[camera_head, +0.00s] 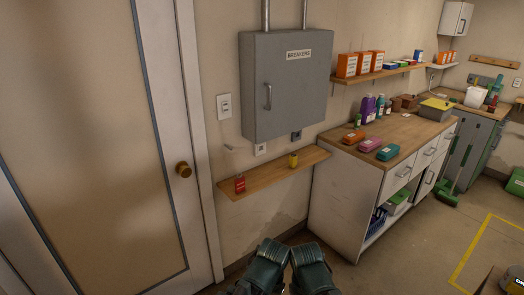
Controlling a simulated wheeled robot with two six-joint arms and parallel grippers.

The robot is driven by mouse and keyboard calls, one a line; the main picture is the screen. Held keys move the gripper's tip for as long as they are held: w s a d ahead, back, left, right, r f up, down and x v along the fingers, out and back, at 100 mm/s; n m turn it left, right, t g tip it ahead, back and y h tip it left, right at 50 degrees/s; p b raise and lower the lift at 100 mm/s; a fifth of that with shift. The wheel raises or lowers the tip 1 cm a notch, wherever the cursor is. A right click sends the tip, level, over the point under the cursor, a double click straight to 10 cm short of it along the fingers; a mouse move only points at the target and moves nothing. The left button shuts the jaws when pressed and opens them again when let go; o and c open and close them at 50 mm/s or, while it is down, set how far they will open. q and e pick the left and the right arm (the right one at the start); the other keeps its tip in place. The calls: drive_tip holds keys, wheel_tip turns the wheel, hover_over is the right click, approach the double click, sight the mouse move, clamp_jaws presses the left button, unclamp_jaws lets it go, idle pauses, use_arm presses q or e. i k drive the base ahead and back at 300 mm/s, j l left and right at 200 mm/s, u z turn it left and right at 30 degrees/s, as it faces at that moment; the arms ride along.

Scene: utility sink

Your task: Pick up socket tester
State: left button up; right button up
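A narrow wooden shelf (268,172) is fixed to the wall under the grey breaker box. A small red item with a pale label (240,185) stands near its left end. A small yellow item (293,161) stands further right on it, below a dark wall socket (296,136). Either could be the socket tester; they are too small to tell. Two dark green parts of my arms show at the bottom centre, below and in front of the shelf. No gripper fingers show.
The grey breaker box (287,84) overhangs the shelf. A closed door (95,140) is at left. A white cabinet (345,203) with a wooden top, holding coloured cases and bottles, stands right of the shelf.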

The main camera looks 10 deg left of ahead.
sight(293, 158)
drive_tip(key=i+z, duration=0.25)
drive_tip(key=i, duration=0.45)
drive_tip(key=i+z, duration=0.25)
drive_tip(key=i, duration=0.45)
drive_tip(key=i+j+z, duration=0.25)
drive_tip(key=i, duration=0.45)
